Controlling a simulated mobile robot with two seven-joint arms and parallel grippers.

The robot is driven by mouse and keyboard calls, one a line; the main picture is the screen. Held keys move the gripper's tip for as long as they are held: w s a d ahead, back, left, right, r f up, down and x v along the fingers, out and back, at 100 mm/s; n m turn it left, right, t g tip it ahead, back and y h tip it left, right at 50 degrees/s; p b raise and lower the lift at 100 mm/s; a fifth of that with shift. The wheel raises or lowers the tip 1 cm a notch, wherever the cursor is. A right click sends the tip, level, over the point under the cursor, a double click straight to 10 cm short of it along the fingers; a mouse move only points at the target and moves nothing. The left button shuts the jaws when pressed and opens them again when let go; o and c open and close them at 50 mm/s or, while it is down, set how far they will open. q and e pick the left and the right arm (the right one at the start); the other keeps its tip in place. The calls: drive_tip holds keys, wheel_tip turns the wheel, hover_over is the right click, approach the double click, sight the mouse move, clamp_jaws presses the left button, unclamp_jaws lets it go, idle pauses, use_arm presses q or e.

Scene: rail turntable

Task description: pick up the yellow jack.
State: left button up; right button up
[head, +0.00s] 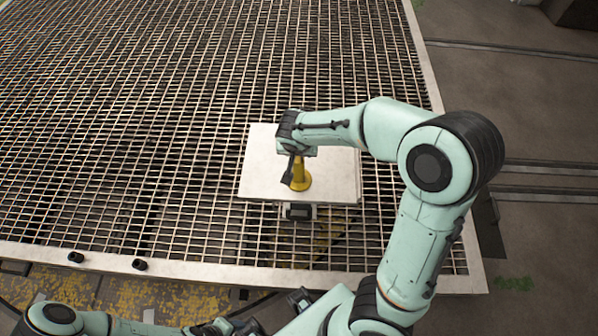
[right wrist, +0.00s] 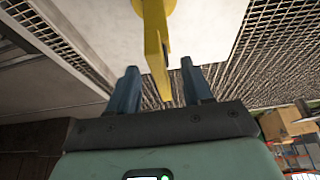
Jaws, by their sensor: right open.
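The yellow jack (head: 301,177) stands upright on a white board (head: 262,158) that lies on the metal grating. It also shows in the right wrist view (right wrist: 154,42), with its round base at the top and its narrow part reaching down between the two fingers. My right gripper (head: 296,168) is at the jack from above, and one dark finger shows in front of it in the head view. In the right wrist view the right gripper (right wrist: 158,69) is open, with a finger on each side of the jack and visible gaps. My left gripper (head: 240,326) is low at the bottom edge, partly cut off.
A small dark and pale device (head: 299,212) sits at the board's front edge. The grating (head: 150,120) around the board is clear, with a pale metal rim (head: 200,271) in front. Cardboard boxes (right wrist: 285,122) show at the right of the wrist view.

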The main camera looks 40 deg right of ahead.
sight(299, 171)
drive_tip(key=x, duration=0.3)
drive_tip(key=shift+w+d, duration=0.1)
drive_tip(key=shift+w, duration=0.05)
clamp_jaws()
idle(1.2)
